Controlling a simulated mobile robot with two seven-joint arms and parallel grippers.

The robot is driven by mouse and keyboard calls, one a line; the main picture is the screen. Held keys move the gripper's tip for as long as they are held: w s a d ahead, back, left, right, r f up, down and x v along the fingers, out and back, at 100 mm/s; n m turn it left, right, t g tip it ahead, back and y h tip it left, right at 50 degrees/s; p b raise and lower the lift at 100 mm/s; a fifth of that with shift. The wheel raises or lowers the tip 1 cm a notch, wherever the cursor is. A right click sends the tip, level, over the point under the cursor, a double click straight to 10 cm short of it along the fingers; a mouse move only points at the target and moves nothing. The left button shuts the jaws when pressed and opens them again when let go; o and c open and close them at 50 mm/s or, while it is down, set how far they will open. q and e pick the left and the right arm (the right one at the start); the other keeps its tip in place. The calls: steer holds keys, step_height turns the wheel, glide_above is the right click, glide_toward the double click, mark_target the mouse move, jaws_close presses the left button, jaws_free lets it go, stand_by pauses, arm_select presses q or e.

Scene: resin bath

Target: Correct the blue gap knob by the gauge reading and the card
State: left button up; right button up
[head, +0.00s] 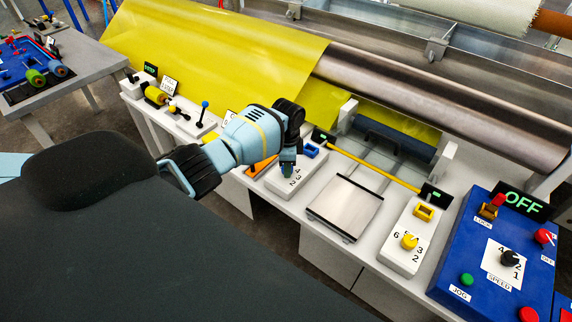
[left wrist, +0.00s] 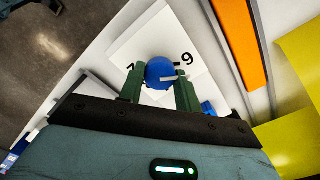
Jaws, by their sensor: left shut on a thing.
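My left gripper (head: 287,172) reaches down onto a white box (head: 304,183) with a numbered dial. In the left wrist view its green fingers stand on either side of the round blue knob (left wrist: 159,72), shut on it. The knob has a pale pointer bar, and a 9 shows on the white dial plate (left wrist: 196,52); other digits are partly hidden. In the head view the knob is hidden by the gripper. Small dark displays (head: 436,195) with green marks stand at both ends of a yellow bar; I cannot read them. A white card (head: 230,116) is partly hidden behind my arm. My right gripper is not in view.
A yellow knob (head: 409,241) sits on another white box to the right. A blue control panel (head: 480,265) has an OFF display and several buttons. A silver plate (head: 345,207) lies between the boxes. Yellow film (head: 215,50) and a metal roller (head: 440,95) are behind.

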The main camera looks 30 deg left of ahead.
arm_select(q)
steer(key=shift+n, duration=0.6)
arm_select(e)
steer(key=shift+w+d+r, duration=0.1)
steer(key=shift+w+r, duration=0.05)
arm_select(q)
steer(key=o, duration=1)
steer(key=shift+c, duration=0.2)
step_height(320, 180, up, 7)
steer(key=shift+f+p, duration=0.2)
steer(key=shift+p, duration=0.5)
steer(key=shift+r, duration=0.6)
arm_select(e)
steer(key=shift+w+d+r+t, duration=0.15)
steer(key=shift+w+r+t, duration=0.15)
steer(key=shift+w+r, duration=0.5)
